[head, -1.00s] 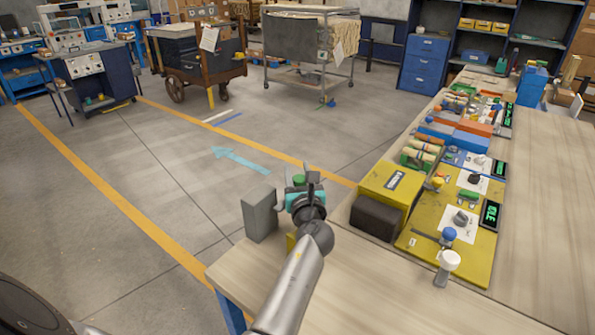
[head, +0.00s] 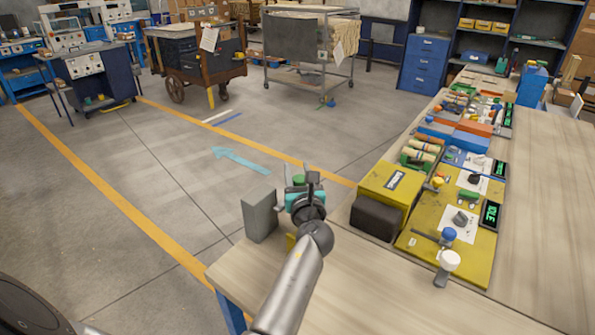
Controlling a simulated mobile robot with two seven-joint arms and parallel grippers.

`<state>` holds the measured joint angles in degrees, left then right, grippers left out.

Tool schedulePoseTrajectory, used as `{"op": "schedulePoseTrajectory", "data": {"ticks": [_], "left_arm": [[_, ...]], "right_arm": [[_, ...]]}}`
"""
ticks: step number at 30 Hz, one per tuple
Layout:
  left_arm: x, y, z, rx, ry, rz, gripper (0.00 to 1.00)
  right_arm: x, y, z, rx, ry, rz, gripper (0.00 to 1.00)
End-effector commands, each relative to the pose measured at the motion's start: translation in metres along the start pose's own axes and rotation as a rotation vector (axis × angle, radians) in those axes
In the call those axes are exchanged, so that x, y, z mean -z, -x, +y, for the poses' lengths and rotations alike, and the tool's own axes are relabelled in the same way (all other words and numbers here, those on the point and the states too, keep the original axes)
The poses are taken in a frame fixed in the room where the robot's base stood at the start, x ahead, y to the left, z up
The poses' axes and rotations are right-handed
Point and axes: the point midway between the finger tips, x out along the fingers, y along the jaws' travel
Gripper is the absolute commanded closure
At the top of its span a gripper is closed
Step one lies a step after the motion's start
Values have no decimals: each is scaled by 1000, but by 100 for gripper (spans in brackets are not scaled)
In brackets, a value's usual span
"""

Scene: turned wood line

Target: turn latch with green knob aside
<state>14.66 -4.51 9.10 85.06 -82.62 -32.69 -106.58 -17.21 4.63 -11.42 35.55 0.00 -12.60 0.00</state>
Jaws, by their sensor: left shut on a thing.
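The green knob (head: 299,180) of the latch shows at the tip of my left gripper (head: 306,187), beside a grey block near the table's left end. The left gripper is shut on the green knob, and its fingers and wrist hide most of the latch. The latch's bar and pivot cannot be made out, so its angle is unclear. My right gripper is not in view.
The grey block (head: 259,215) stands close to the left of my gripper. A yellow box (head: 389,187) and a dark block (head: 377,217) stand to the right, beside a yellow panel (head: 475,260) with knobs. The bare wooden table (head: 545,210) is clear at the right.

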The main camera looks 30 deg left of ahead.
Motion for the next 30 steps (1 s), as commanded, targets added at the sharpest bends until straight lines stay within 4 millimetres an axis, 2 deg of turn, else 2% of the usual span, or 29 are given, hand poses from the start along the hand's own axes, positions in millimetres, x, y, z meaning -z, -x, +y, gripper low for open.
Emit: {"op": "schedulePoseTrajectory", "data": {"ticks": [8,15,30], "left_arm": [[-3,0,-1,92,-6,0,100],[-3,0,-6,256,-7,-1,100],[0,4,-14,503,-1,0,100]], "right_arm": [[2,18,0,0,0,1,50],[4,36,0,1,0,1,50],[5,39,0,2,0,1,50]]}}
